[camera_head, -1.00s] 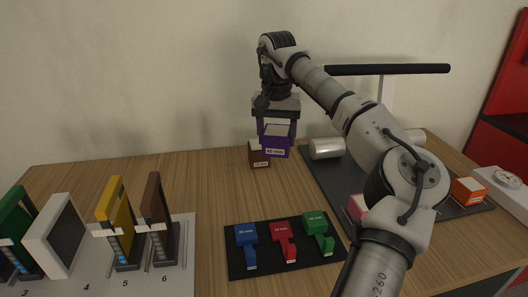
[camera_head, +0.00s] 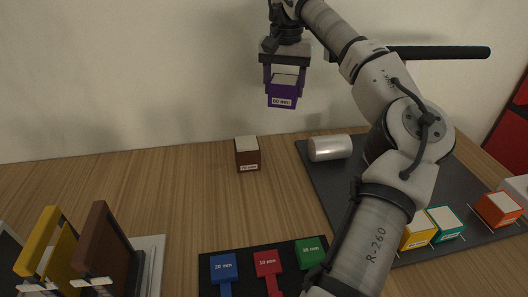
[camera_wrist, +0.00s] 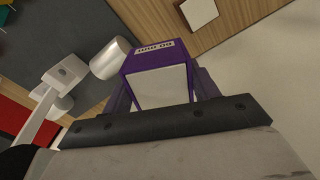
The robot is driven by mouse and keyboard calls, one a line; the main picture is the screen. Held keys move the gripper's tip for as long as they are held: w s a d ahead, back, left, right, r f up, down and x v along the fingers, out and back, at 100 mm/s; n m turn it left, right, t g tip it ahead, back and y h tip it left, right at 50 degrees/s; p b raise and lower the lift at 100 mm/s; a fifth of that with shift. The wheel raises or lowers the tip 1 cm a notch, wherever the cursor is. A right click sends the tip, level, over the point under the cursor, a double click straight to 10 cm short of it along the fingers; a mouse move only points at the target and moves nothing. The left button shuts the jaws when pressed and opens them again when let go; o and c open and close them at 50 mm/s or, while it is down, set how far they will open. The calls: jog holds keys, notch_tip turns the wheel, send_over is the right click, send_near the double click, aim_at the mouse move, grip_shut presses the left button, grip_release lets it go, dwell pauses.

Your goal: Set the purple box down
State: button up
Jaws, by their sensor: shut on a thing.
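The purple box (camera_head: 283,95) has a white top and a "60 mm" style label that is hard to read. My gripper (camera_head: 284,82) is shut on it and holds it well above the table (camera_head: 180,185), near the wall. The box also shows in the wrist view (camera_wrist: 160,65), between the fingers of my gripper (camera_wrist: 163,90). Its underside is hidden.
A brown box (camera_head: 247,155) stands on the wood below and left of the held box. A silver cylinder (camera_head: 330,148) lies on the dark mat (camera_head: 330,185) at right. Yellow (camera_head: 419,234), teal (camera_head: 446,224) and orange (camera_head: 498,210) boxes stand there too. Bare wood lies left of the brown box.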

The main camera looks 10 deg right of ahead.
notch_tip(320, 180, down, 18)
jog(key=shift+s+f+p, duration=0.1)
jog(key=shift+f+p, duration=0.05)
jog(key=shift+p, duration=0.75)
jog(key=shift+f, duration=0.1)
jog(key=o, duration=1)
jog(key=shift+o, duration=0.2)
notch_tip(320, 180, up, 12)
jog(key=b, duration=0.1)
